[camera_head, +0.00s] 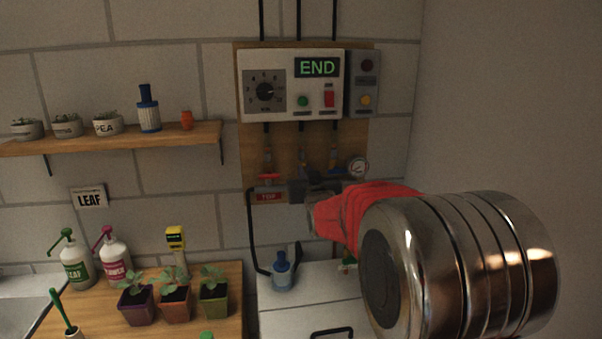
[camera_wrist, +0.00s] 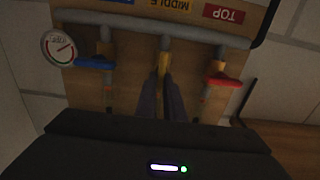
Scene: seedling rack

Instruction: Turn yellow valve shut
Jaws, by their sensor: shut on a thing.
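The yellow valve (camera_wrist: 163,66) is on the middle pipe in the wrist view, under the yellow MIDDLE label (camera_wrist: 173,3). Its handle appears to run along the pipe, but my fingers cover part of it. My gripper (camera_wrist: 162,88) has one dark finger on each side of the handle and is shut on it. In the head view my gripper (camera_head: 312,197) is at the valve row, and my arm and gripper hide the yellow valve there.
The red valve (camera_wrist: 222,82) and blue valve (camera_wrist: 96,63) flank it closely, both handles crosswise to their pipes. A round gauge (camera_wrist: 58,48) is beyond the blue one. A control box (camera_head: 290,85) reading END is above. Seedling pots (camera_head: 174,304) stand on the counter.

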